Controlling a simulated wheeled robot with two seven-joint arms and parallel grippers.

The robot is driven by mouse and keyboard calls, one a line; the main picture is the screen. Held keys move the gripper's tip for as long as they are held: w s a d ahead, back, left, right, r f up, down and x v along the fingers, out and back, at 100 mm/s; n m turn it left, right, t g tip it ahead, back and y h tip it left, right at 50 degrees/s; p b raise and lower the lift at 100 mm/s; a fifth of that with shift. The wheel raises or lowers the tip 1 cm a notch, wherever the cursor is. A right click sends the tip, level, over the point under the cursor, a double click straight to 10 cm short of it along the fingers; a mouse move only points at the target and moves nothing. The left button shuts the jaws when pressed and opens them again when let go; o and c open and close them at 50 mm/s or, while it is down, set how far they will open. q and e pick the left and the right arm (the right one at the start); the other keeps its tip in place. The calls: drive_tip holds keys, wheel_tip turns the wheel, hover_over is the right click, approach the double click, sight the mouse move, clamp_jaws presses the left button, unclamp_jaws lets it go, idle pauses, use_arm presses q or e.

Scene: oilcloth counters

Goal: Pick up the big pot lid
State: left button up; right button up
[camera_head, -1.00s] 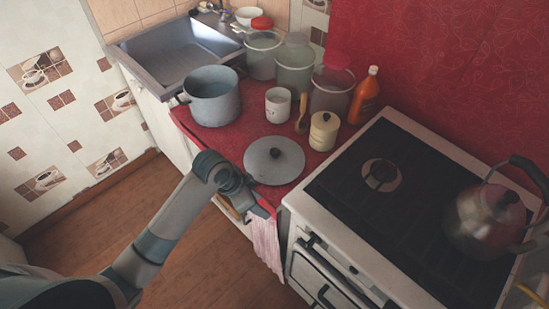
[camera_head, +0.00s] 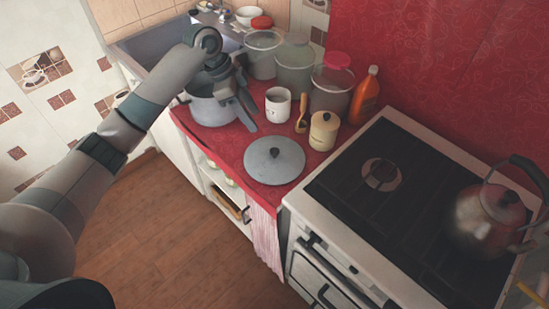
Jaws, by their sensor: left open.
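The big pot lid (camera_head: 274,163) is a flat grey disc with a dark knob in its middle. It lies on the red oilcloth counter (camera_head: 222,146), near the front edge and left of the stove. My left gripper (camera_head: 248,112) is open and empty, raised in front of the blue-grey pot (camera_head: 210,113), up and to the left of the lid. The gripper is clear of the lid, and the forearm and gripper hide much of the pot. My right gripper is not in view.
A white mug (camera_head: 278,103), a wooden spoon (camera_head: 301,114) and a cream canister (camera_head: 324,131) stand behind the lid. Several jars and an orange bottle (camera_head: 365,95) are farther back. The white stove (camera_head: 300,206) with a kettle (camera_head: 488,217) is at right.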

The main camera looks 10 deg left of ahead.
use_arm(q)
drive_tip(key=shift+w+a+r, duration=0.2)
drive_tip(key=shift+w+r, duration=0.05)
drive_tip(key=shift+r, duration=0.3)
drive_tip(key=p, duration=0.4)
approach(275, 155)
drive_tip(key=w+f, duration=0.1)
drive_tip(key=w, duration=0.1)
drive_tip(key=shift+s+d+f, duration=0.15)
drive_tip(key=shift+d+f, duration=0.35)
drive_tip(key=shift+f, duration=0.15)
